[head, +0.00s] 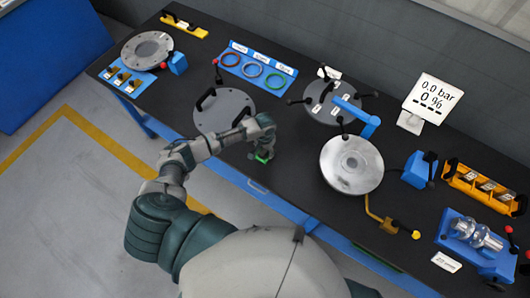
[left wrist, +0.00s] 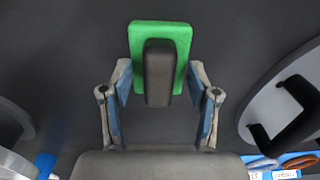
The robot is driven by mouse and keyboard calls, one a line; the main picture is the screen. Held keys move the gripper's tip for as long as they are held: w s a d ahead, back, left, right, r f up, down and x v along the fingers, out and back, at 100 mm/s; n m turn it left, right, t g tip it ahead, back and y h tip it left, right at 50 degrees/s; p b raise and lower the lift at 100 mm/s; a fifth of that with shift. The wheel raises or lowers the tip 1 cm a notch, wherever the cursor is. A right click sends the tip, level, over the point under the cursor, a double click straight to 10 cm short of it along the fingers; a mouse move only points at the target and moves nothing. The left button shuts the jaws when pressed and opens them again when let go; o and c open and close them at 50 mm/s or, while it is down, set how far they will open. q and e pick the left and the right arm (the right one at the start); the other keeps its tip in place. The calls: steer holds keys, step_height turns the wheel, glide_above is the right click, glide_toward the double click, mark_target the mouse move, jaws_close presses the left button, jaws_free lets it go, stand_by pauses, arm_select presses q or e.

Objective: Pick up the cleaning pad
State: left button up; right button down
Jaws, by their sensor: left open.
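The cleaning pad is a green block with a dark grey handle; in the left wrist view the pad (left wrist: 180,35) lies ahead, between and slightly beyond the fingertips. In the head view only a bit of its green (head: 263,158) shows near the table's front edge, mostly hidden by my gripper. My left gripper (head: 260,151) is directly over it. In the left wrist view the left gripper (left wrist: 160,85) is open, with one finger on each side of the handle. I cannot tell whether the fingers touch it. My right gripper is not in view.
The dark table (head: 290,180) is bare around the pad. A grey round plate with black handles (head: 222,112) is close behind to the left. A silver flanged disc (head: 351,165) stands to the right. A blue tray with coloured rings (head: 258,70) lies further back.

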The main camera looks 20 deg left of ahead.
arm_select(q)
jaws_close()
steer(key=shift+r, duration=0.1)
steer(key=shift+r, duration=0.6)
step_height(320, 180, up, 2)
steer(key=shift+s+r, duration=0.1)
steer(key=shift+s, duration=0.05)
steer(key=s+r, duration=0.1)
steer(key=s, duration=1.4)
steer(key=shift+s+r+b, duration=0.25)
steer(key=shift+s+b, duration=0.1)
steer(key=shift+b, duration=0.1)
steer(key=shift+d, duration=0.1)
